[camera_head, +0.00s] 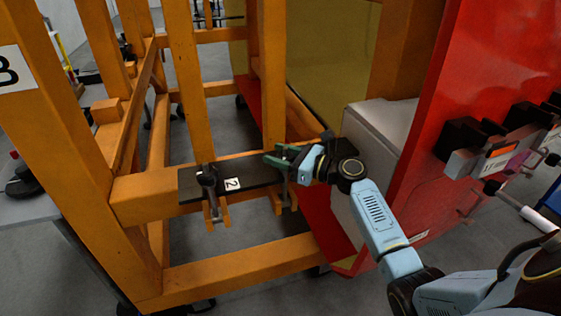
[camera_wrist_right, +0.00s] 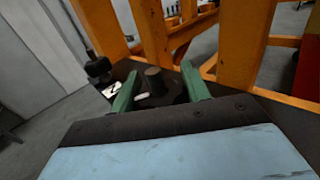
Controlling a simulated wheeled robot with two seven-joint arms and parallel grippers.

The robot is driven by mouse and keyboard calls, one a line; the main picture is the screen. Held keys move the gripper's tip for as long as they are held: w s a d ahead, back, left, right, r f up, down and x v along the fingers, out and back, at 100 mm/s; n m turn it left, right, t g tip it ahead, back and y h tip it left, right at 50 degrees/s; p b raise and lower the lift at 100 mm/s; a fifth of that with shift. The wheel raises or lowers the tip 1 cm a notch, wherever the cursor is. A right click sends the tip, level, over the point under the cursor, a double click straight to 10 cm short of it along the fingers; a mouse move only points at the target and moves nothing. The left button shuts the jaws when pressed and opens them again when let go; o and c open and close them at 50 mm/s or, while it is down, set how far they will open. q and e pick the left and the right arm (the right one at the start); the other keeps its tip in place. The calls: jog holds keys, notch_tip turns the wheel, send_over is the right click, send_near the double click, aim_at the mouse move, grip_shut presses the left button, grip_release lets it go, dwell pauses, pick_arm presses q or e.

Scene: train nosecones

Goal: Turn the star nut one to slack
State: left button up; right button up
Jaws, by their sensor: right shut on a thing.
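A dark star nut (camera_wrist_right: 154,78) sits between the green fingers of my right gripper (camera_wrist_right: 160,92) in the wrist view. The gripper is shut on it, and a small white mark shows beside it. In the head view my right gripper (camera_head: 282,160) is at the right end of a black plate (camera_head: 262,172) on the orange frame, and its fingers mostly hide this nut. A second dark star nut (camera_head: 207,180) stands at the plate's left end, with a white label "2" (camera_head: 232,184) beside it. No label "1" is readable. My left gripper is not in view.
Orange posts and beams (camera_head: 185,80) surround the plate on the left and behind. A red panel (camera_head: 455,110) with black brackets and a pale box (camera_head: 370,130) stand close to my right arm. Grey floor shows below.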

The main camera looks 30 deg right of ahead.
jog(key=n+g+y+b, duration=0.3)
jog(key=n+g+y, duration=0.1)
jog(key=n+g+y+b, duration=0.2)
jog(key=g, duration=0.1)
jog(key=shift+s+a+f+b, duration=0.15)
jog(key=shift+s+a+b, duration=0.1)
jog(key=shift+b, duration=0.05)
jog(key=shift+n+g+y+b, duration=0.35)
jog(key=shift+n+g+y, duration=0.05)
jog(key=n+g+b, duration=0.1)
jog(key=n+g+y+b, duration=0.1)
jog(key=g, duration=0.1)
jog(key=shift+s+a, duration=0.15)
jog(key=shift+s, duration=0.1)
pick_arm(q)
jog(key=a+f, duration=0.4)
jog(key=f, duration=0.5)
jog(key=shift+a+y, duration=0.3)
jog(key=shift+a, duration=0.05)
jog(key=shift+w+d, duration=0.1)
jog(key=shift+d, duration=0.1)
pick_arm(e)
jog(key=o, duration=1)
jog(key=shift+r, duration=0.25)
